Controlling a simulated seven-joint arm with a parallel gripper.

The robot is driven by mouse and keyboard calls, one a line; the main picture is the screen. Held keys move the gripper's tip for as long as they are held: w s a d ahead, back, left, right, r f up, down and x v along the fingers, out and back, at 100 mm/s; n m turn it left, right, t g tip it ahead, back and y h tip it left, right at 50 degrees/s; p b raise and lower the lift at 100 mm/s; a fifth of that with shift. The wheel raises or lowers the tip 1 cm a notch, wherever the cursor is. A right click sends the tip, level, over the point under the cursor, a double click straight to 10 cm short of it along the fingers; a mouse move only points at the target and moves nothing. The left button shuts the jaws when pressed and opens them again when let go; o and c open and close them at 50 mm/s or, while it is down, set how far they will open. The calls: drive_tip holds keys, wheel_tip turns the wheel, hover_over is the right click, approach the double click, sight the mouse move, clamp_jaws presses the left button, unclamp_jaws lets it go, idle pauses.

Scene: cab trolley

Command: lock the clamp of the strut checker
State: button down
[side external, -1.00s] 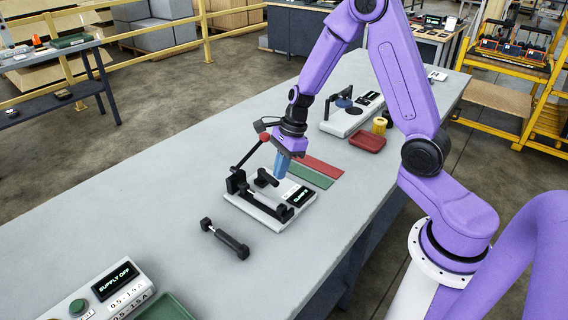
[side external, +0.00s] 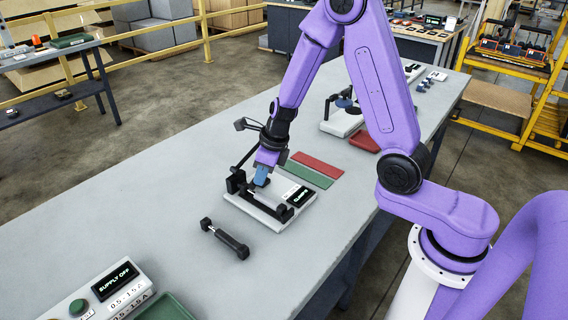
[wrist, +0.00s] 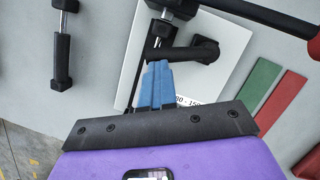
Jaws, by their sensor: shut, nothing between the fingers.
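The strut checker (side external: 255,212) is a white plate with black end blocks, a small dark display (side external: 298,196) and a strut lying along it. Its clamp lever (side external: 243,160) rises at a tilt from the far left block. In the wrist view the lever (wrist: 265,14) crosses the top right corner, with its red knob (wrist: 314,46) at the edge. A black clamp piece (wrist: 190,50) lies just beyond my fingertips. My gripper (side external: 262,178) is shut and empty, blue fingers pointing down over the checker; it also shows in the wrist view (wrist: 156,75). Contact cannot be told.
A loose black-ended strut (side external: 225,239) lies in front of the checker. Green (side external: 307,175) and red (side external: 318,164) strips lie behind it. A supply box (side external: 100,290) stands at the near left.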

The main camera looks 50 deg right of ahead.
drive_tip(key=shift+w+a, duration=0.7)
drive_tip(key=shift+w, duration=0.05)
idle(0.5)
drive_tip(key=s, duration=0.3)
drive_tip(key=shift+s+d+r, duration=0.2)
drive_tip(key=shift+s+r, duration=0.15)
drive_tip(key=shift+r, duration=0.05)
drive_tip(key=a+v, duration=0.1)
drive_tip(key=v, duration=0.9)
drive_tip(key=shift+s, duration=0.2)
